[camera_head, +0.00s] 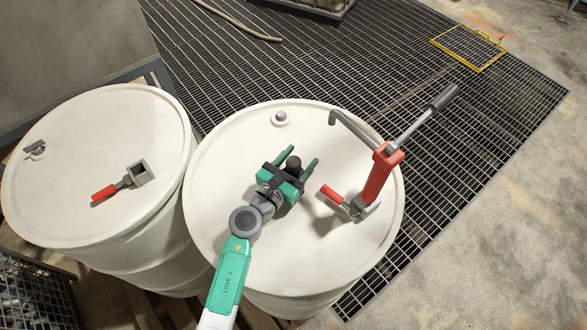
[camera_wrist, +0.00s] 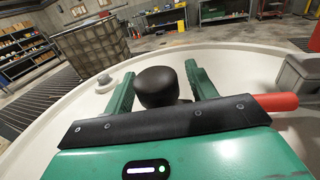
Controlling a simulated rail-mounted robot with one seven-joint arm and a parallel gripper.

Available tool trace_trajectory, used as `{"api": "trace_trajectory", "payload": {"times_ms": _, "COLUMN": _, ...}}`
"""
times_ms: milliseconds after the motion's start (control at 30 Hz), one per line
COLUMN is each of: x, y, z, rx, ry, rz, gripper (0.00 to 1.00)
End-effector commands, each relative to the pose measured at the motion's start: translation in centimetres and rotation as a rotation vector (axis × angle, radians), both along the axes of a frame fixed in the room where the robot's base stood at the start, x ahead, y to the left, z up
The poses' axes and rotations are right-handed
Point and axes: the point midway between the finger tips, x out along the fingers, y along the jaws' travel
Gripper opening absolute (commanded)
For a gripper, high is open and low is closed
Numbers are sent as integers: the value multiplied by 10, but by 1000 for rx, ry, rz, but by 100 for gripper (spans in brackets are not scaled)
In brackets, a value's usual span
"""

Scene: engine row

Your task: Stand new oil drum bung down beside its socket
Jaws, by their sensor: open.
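A black, round-topped bung (camera_head: 293,163) is upright on or just above the right drum's white lid (camera_head: 235,140); I cannot tell if it touches. In the wrist view the bung (camera_wrist: 157,87) is between the two green fingers. My gripper (camera_head: 298,155) is open around it, with a visible gap on the right side in the wrist view (camera_wrist: 160,72). A pale round fitting with a grey centre (camera_head: 280,118) is near the lid's far edge, beyond the bung. It may be the socket, and it also shows in the wrist view (camera_wrist: 105,84).
A red hand pump (camera_head: 379,175) with spout and lever stands on the lid's right; a red-handled tool (camera_head: 332,194) is by its base. The left drum (camera_head: 75,130) bears another red-handled tool (camera_head: 104,193) and a grey fitting (camera_head: 35,149). The lid's near part is clear.

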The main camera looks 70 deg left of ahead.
Motion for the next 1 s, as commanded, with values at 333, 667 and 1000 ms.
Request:
{"api": "trace_trajectory", "payload": {"times_ms": 333, "x": 0, "y": 0, "z": 0, "rx": 0, "ry": 0, "rz": 0, "gripper": 7}}
{"api": "trace_trajectory", "payload": {"times_ms": 667, "x": 0, "y": 0, "z": 18, "rx": 2, "ry": -3, "rz": -1, "gripper": 3}}
{"api": "trace_trajectory", "payload": {"times_ms": 1000, "x": 0, "y": -1, "z": 92, "rx": 3, "ry": -1, "rz": -1, "gripper": 3}}
